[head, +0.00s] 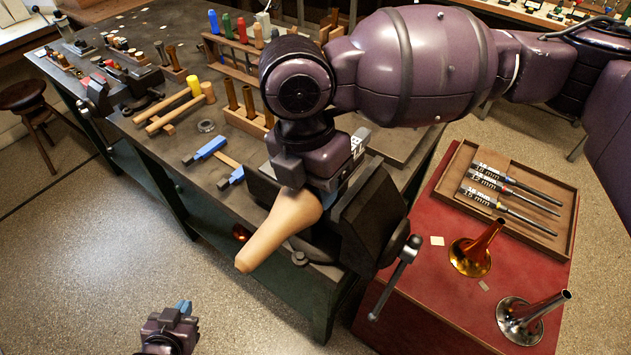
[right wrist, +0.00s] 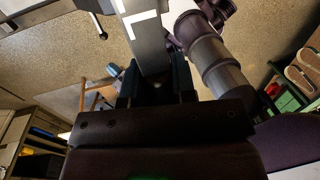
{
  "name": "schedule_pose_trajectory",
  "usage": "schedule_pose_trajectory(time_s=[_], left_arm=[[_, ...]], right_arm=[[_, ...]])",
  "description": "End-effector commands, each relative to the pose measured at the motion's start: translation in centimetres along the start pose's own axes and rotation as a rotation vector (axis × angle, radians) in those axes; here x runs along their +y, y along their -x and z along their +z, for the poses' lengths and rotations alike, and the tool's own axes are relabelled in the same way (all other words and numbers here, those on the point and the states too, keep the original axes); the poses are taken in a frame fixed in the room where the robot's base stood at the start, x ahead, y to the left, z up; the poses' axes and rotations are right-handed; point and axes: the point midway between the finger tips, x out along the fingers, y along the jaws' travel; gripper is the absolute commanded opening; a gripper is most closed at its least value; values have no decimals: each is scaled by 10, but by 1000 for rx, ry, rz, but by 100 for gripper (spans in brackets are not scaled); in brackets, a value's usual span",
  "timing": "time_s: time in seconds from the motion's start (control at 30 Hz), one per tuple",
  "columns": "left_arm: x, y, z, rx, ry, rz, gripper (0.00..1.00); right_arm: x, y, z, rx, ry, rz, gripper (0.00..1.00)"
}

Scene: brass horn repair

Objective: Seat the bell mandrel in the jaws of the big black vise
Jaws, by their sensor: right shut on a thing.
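The bell mandrel (head: 285,225) shows as a smooth tan tapered piece, its narrow end pointing down and left past the bench edge. My right gripper (head: 325,190) is shut on it, at the big black vise (head: 372,220). The gripper and arm hide the mandrel's other end and part of the jaws, so I cannot tell whether it sits between them. In the right wrist view, a grey bar with white marking (right wrist: 143,35) runs between the dark fingers of my right gripper (right wrist: 157,85). My left gripper (head: 178,318) is low over the floor, apart from everything; its opening is unclear.
The green bench (head: 185,165) carries mallets (head: 180,108), blue-ended tools (head: 207,150) and tool racks. The vise handle (head: 397,277) sticks out towards a red table (head: 430,295) with two horn bells (head: 470,258) and a tray of labelled rods (head: 555,235).

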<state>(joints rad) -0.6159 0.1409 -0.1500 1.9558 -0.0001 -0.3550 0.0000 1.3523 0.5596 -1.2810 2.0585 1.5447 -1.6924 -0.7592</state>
Motion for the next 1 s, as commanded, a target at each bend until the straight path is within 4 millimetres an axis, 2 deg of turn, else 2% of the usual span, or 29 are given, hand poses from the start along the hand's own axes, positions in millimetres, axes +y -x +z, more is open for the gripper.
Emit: schedule_pose_trajectory(time_s=[0.07,0.7,1.0], left_arm=[[0,4,-5,-1,0,0,0],[1,-3,1,9,0,0,0],[1,-3,-3,18,0,0,0]], right_arm=[[0,3,0,-1,0,0,0],[7,-42,0,-2,0,0,0],[8,-47,0,-3,0,1,0]])
